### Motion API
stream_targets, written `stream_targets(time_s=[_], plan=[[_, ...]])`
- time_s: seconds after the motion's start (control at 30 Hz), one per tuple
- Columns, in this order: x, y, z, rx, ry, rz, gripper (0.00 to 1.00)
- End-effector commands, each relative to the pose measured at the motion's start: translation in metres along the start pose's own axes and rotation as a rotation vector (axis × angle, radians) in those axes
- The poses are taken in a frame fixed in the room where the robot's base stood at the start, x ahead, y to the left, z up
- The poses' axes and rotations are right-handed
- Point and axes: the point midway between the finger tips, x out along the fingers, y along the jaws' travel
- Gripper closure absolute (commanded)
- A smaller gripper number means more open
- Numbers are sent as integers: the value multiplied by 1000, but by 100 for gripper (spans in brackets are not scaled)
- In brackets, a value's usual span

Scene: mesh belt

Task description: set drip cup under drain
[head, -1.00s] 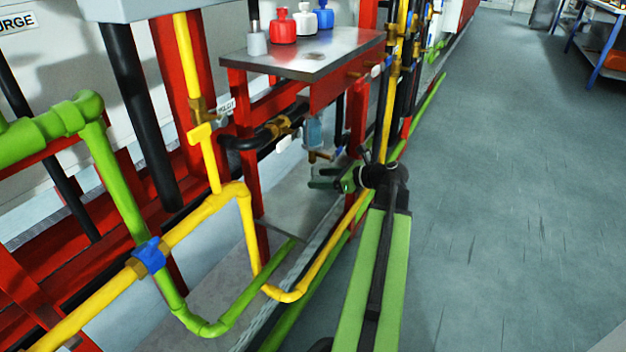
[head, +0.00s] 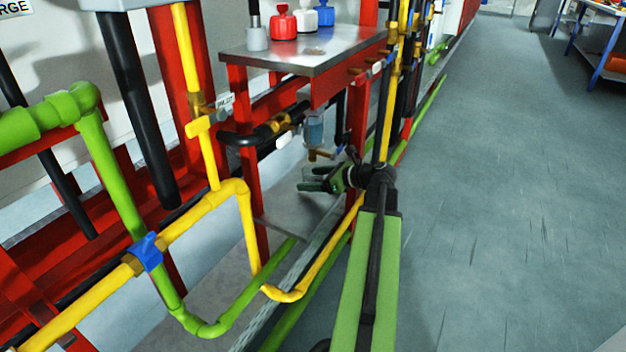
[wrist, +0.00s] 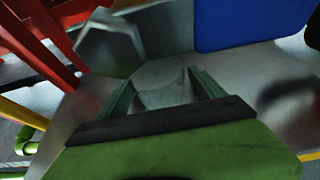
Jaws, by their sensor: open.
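My gripper (head: 308,180) is open under the steel-topped red stand, low over the grey floor plate. In the wrist view, a pale grey, rounded cup-like shape (wrist: 162,72) lies between and just beyond the fingers of my gripper (wrist: 162,88); it appears to be the drip cup. I cannot tell if the fingers touch it. In the head view, the cup is too faint beside the fingers to make out clearly. A clear bluish filter bowl (head: 314,130) hangs above the gripper, with a brass drain (head: 319,154) under it.
The steel tabletop (head: 300,50) carries red, white and blue bottles. Red stand legs (head: 358,125) and yellow pipe (head: 325,265) and green pipe (head: 245,298) crowd the arm. A blue panel (wrist: 250,22) shows in the wrist view. Open floor lies right.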

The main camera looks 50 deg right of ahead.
Motion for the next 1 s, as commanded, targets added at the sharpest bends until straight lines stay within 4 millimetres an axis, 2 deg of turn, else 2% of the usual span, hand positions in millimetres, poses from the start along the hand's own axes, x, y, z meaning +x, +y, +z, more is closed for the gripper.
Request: stream_targets(time_s=[0.17, 0.27, 0.5, 0.63, 0.8, 1.0], plan=[[-6, 0, 5, 1, 0, -2, 22], [-26, 0, 7, 1, 0, -3, 22], [-87, -1, 7, 1, -1, -4, 22], [-110, -1, 6, 2, 0, -3, 22], [-122, 0, 3, 0, 0, -2, 22], [-122, 0, 2, 0, 0, -1, 22]])
